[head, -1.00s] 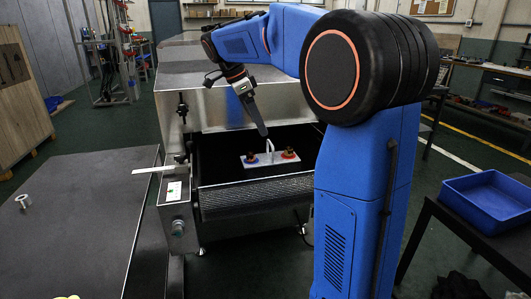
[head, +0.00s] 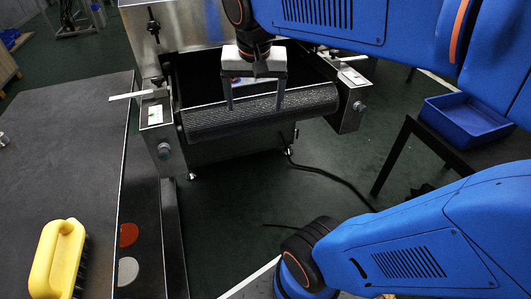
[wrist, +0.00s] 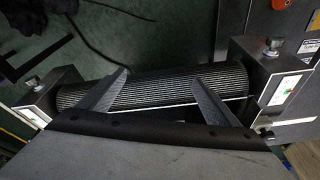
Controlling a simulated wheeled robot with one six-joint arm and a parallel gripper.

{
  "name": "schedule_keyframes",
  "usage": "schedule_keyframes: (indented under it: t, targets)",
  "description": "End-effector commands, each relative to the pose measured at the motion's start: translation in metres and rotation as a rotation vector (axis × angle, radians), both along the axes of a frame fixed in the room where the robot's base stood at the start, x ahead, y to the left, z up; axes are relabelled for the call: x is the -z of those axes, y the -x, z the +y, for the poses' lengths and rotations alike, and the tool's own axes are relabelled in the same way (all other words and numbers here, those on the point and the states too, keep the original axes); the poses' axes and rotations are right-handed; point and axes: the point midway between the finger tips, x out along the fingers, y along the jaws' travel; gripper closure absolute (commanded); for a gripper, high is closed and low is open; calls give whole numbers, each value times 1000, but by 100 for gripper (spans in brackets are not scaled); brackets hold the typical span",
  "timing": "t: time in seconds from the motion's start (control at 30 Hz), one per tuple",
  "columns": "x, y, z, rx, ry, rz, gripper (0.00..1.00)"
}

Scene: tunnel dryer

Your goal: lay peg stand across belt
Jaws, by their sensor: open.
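My gripper (head: 254,107) is open and empty, its two fingers pointing down in front of the dryer's belt (head: 310,97) at its near, rounded end. In the wrist view the open fingers (wrist: 158,76) spread over the ribbed belt end (wrist: 165,92), with nothing between them. I cannot tell whether they touch the belt. The peg stand does not show in either current view. My gripper and the dark dryer mouth cover part of the belt behind.
A dark table (head: 70,150) stands at left with a yellow brush (head: 62,258) on it. A blue bin (head: 466,120) sits on a table at right. A cable (head: 325,172) crosses the floor.

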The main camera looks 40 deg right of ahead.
Motion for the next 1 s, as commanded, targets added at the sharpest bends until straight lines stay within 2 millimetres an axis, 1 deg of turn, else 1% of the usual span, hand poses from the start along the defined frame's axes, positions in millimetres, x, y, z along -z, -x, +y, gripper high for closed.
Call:
schedule_keyframes:
  t: [0.03, 0.2, 0.3, 0.4, 0.5, 0.6, 0.93, 0.97, 1.0]
  targets:
    - [10, 15, 4, -68, 2, -14, 15]
    - [45, 56, 19, -315, 24, -63, 15]
    - [64, 74, 26, -435, 42, -92, 15]
    - [78, 87, 30, -522, 59, -114, 15]
    - [86, 94, 33, -574, 71, -126, 15]
    - [90, 96, 34, -597, 76, -132, 15]
    - [90, 96, 34, -599, 77, -132, 15]
    - [90, 96, 34, -599, 77, -132, 22]
    - [90, 96, 34, -599, 77, -132, 32]
